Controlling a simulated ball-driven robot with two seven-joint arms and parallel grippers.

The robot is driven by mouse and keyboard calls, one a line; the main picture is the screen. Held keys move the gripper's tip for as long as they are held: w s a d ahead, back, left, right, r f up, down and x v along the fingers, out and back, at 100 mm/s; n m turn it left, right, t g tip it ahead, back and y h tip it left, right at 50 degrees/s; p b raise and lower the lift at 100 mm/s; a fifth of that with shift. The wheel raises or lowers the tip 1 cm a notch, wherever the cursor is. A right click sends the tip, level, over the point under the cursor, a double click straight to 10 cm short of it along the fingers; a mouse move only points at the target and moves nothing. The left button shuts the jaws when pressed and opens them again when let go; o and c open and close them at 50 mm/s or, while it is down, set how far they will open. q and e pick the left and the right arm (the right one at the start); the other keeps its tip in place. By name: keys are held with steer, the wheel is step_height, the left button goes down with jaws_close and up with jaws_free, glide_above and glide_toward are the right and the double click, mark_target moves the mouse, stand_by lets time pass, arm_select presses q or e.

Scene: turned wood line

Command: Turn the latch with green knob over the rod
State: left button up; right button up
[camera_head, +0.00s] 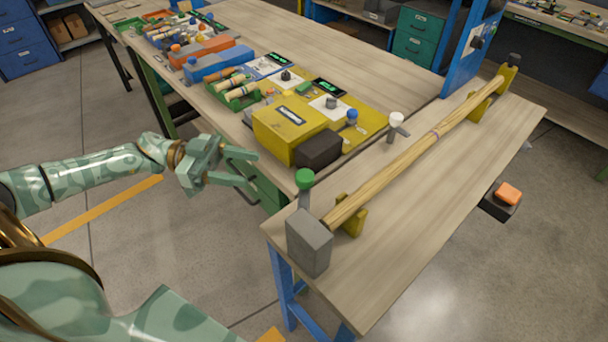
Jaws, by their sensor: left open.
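The latch with the green knob (305,178) stands upright beside the near end of the rod, next to a grey block (309,243). The pale wooden rod (400,160) lies along the bench in yellow supports (351,216). Its near end meets the grey block. My left gripper (250,170) is open and empty, left of the green knob and apart from it, over the floor by the bench edge. My right gripper is not in view.
A white-knobbed piece (396,120) stands beside the rod's middle. A yellow machine (290,126) with a dark front block (318,149) sits behind the green knob. An orange button (508,194) is at the bench's right edge. The bench top (420,220) right of the rod is clear.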

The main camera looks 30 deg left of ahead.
mark_target(305, 175)
arm_select(q)
steer(key=x, duration=1.2)
steer(key=shift+w+d, duration=0.1)
steer(key=shift+d, duration=0.25)
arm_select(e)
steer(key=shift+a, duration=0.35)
